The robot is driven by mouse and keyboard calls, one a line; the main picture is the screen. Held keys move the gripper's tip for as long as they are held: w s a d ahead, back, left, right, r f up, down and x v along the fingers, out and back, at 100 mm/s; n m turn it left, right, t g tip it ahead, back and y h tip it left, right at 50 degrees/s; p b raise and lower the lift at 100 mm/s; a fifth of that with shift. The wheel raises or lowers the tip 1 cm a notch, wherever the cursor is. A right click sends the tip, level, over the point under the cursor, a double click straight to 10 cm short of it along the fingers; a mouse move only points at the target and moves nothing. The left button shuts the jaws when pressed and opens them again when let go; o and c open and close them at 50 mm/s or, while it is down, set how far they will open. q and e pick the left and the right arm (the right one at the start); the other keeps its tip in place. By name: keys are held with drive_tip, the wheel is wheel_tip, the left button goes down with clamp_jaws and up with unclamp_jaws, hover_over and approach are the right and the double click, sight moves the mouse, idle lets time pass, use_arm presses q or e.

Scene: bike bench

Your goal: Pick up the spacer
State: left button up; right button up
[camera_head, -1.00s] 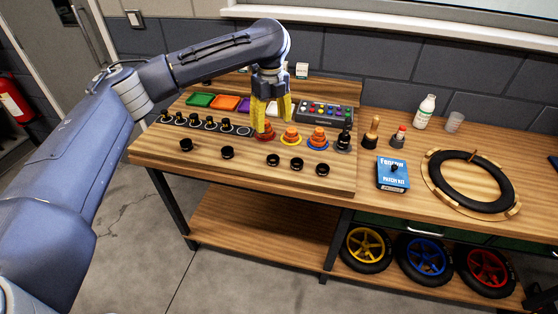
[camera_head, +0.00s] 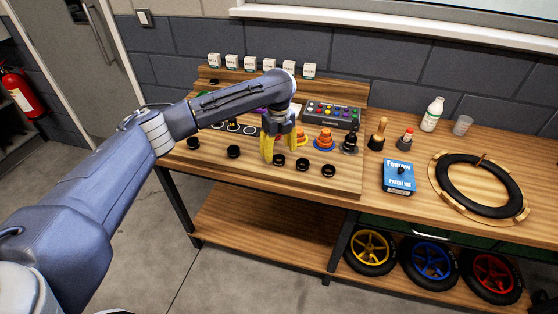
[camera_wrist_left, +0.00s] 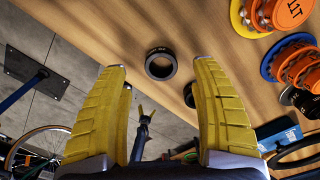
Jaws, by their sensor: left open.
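Several small black rings that look like spacers lie in a row along the front of the bench board; one spacer (camera_head: 279,161) is just by my left gripper (camera_head: 280,150). My left gripper is open, its yellow fingers pointing down, and partly hides the things behind it. In the left wrist view, a black spacer ring (camera_wrist_left: 161,76) lies flat on the wood between and beyond the open fingertips of the left gripper (camera_wrist_left: 162,65), with nothing held. Another black ring (camera_wrist_left: 188,97) lies to its right. My right gripper is not in view.
Orange cassettes on coloured discs (camera_head: 324,142) stand just behind the row. A dark upright part (camera_head: 349,143) and a blue patch kit box (camera_head: 398,178) are to the right. A tyre on a wooden ring (camera_head: 441,178) lies at the far right.

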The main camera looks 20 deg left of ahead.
sight(279, 158)
use_arm(q)
drive_tip(key=shift+f, duration=1.85)
drive_tip(key=shift+c, duration=0.2)
drive_tip(key=c, duration=1.3)
